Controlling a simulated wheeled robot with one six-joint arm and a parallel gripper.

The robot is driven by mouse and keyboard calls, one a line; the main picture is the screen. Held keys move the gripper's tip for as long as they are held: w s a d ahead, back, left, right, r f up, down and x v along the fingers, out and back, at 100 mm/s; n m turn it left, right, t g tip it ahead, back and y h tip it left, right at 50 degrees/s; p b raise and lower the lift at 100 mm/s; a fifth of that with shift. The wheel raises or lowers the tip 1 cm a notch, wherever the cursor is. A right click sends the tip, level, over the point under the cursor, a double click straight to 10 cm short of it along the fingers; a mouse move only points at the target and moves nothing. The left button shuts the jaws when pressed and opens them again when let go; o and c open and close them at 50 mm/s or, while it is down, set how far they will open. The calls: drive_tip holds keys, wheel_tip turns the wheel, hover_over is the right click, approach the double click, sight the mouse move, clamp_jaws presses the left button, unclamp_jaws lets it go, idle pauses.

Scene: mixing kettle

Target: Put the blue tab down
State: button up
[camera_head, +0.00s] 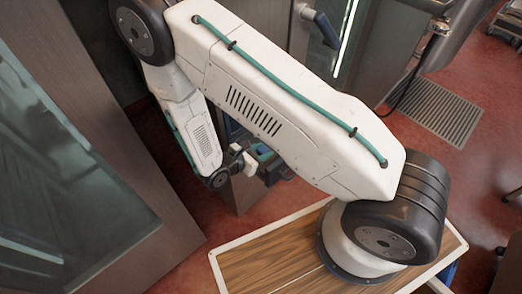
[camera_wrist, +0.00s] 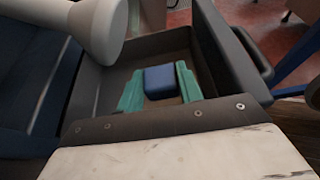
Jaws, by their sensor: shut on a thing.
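The blue tab (camera_wrist: 161,82) shows in the wrist view as a small blue block between the two teal fingers of my gripper (camera_wrist: 160,88). My gripper is shut on it. The tab and fingertips appear over the inside of an open dark grey drawer (camera_wrist: 203,40). I cannot tell whether the tab touches the drawer floor. In the head view my gripper (camera_head: 262,153) is small and partly hidden behind my arm, near the cabinet.
The drawer has raised walls and a dark handle (camera_wrist: 254,50) on its right side. In the head view a large door with a glass panel (camera_head: 62,170) stands at the left. Red floor (camera_head: 470,165) and a floor grate (camera_head: 437,112) lie at the right.

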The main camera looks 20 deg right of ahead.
drive_tip(key=shift+f, duration=0.45)
drive_tip(key=o, duration=1)
drive_tip(key=shift+r, duration=0.25)
drive_tip(key=v, duration=1.2)
drive_tip(key=shift+a+r, duration=0.1)
drive_tip(key=shift+r, duration=0.3)
